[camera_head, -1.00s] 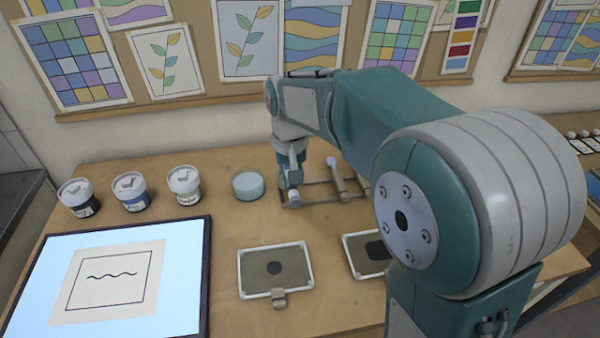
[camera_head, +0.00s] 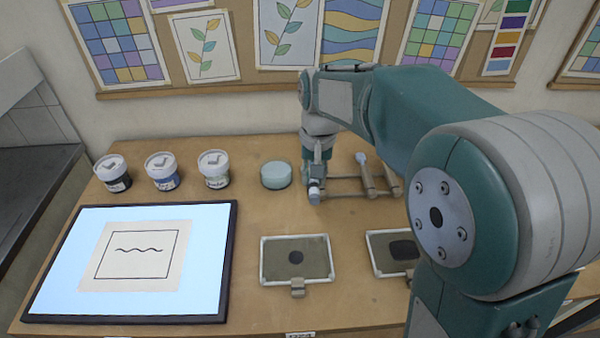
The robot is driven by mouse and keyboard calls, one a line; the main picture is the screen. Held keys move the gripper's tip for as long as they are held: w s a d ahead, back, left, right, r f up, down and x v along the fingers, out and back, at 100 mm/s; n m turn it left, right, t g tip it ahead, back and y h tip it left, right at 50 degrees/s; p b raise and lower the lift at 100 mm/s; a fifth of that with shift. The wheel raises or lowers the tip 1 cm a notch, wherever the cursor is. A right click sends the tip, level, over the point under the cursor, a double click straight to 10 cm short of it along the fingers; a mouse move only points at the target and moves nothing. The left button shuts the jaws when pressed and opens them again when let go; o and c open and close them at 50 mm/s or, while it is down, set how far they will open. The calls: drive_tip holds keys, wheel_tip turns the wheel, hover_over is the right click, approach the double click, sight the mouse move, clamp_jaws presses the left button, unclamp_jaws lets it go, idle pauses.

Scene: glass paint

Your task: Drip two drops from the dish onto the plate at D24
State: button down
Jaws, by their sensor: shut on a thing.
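My gripper (camera_head: 315,180) points down at the left end of a wooden rack (camera_head: 345,197) at the back middle of the table. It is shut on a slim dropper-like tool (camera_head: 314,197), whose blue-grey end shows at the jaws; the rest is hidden. Two framed plates lie in front: the left plate (camera_head: 318,261) has a small round dark spot, and the right plate (camera_head: 378,257) has a larger dark patch and is partly covered by my arm. No D24 marking is readable.
Three lidded jars (camera_head: 163,172) and a round pale-blue pad or tub (camera_head: 276,176) stand along the back. Another tool with a pale-blue bulb (camera_head: 361,158) rests on the rack. A light panel (camera_head: 215,290) with a wavy-line drawing fills the left. Bare wood lies between panel and left plate.

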drive_tip(key=w+a+m+g+y, duration=0.3)
drive_tip(key=a+m+y, duration=0.45)
drive_tip(key=y, duration=0.55)
drive_tip(key=w+r+m+t+y, duration=0.3)
drive_tip(key=w+t+y, duration=0.1)
drive_tip(key=w, duration=0.1)
drive_tip(key=shift+w+d+f, duration=0.1)
drive_tip(key=shift+w+f, duration=0.35)
drive_tip(key=shift+f, duration=1)
drive_tip(key=shift+w+d+f, duration=0.1)
drive_tip(key=shift+w+f, duration=0.4)
drive_tip(key=shift+f, duration=0.95)
drive_tip(key=shift+w+f, duration=0.45)
drive_tip(key=shift+f, duration=1)
wheel_tip(320, 180, up, 8)
drive_tip(key=s, duration=0.2)
drive_tip(key=shift+s, duration=0.3)
